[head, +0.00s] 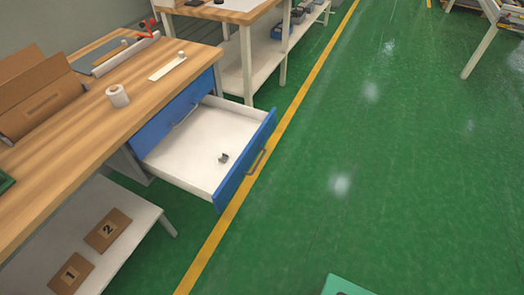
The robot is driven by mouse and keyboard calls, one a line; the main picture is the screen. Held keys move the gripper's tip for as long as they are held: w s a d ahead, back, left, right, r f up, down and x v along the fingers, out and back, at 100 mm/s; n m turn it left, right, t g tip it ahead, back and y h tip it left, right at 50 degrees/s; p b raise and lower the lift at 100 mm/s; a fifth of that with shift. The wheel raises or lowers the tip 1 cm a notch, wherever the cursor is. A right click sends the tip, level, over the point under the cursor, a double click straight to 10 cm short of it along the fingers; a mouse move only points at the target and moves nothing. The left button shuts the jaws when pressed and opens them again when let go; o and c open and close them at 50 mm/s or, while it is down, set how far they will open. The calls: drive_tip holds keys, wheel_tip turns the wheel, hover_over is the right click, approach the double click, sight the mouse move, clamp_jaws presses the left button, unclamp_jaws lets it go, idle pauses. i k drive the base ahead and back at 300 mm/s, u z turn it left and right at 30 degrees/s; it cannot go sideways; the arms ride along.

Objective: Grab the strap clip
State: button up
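A small grey object, which looks like the strap clip (223,158), lies on the white floor of an open drawer (185,150), right of the drawer's middle and close to its blue front. It is too small in the head view to make out its exact shape. The blue-fronted drawer is pulled out from under a wooden workbench (75,135). My gripper is not in view.
The drawer's front and handle (256,161) stick out over the green floor (360,190), which is wide and clear on the right. A white tape roll (118,96) stands on the bench. Numbered brown boxes (108,230) lie on the lower shelf. A teal object (345,286) shows at the bottom edge.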

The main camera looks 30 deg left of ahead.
sight(224, 158)
drive_tip(key=z, duration=0.75)
drive_tip(key=i, duration=2.15)
drive_tip(key=u, duration=3.2)
drive_tip(key=i, duration=0.65)
drive_tip(key=u, duration=0.15)
